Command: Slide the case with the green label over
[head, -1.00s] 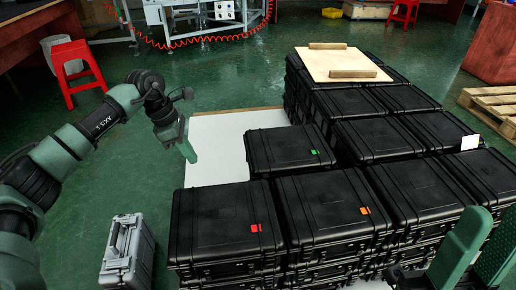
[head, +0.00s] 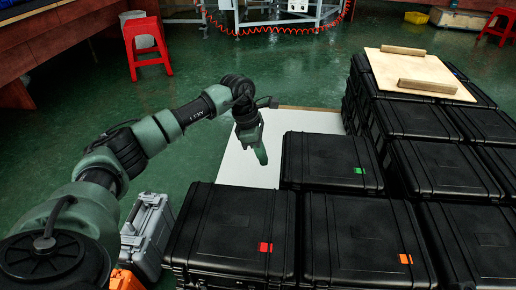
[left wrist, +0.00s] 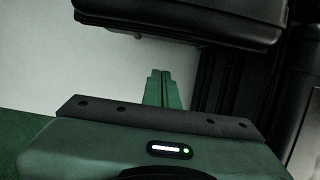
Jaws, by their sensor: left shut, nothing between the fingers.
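The case with the green label (head: 331,165) is black and lies at the left edge of the stacked cases, behind the red-label and orange-label cases. Its small green label (head: 360,170) is on the lid's right side. My left gripper (head: 262,157) is shut and empty, just left of this case over the white board, with a small gap visible. In the left wrist view its fingers (left wrist: 163,90) are together, and a black case (left wrist: 185,18) shows above them. My right gripper is not in view.
The red-label case (head: 232,228) and orange-label case (head: 365,243) stand in front. A white board (head: 265,135) has bare room left of the green-label case. A wooden board (head: 408,70) lies on the far cases. A grey case (head: 148,232) stands on the floor.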

